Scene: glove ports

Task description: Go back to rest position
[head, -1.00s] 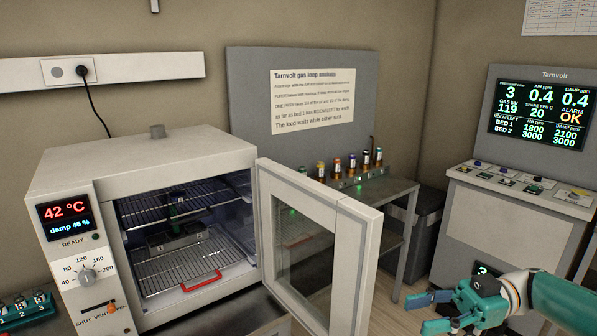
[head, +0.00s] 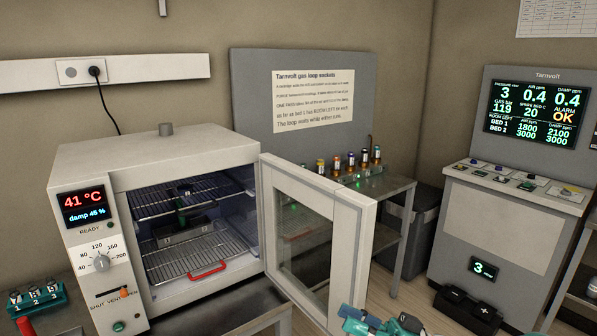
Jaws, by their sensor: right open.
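My right gripper (head: 362,318) shows at the bottom edge of the head view, in front of the open oven door. It is open, with nothing seen between its fingers, and is partly cut off by the frame. Inside are wire racks (head: 192,250), a dark tray-like item (head: 184,230) and a red handle (head: 208,270) at the front of the lower rack.
A grey side table (head: 385,188) with several small bottles is behind the door. A Tarnvolt console (head: 505,215) stands at the right, with a black pedal unit (head: 468,308) on the floor before it.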

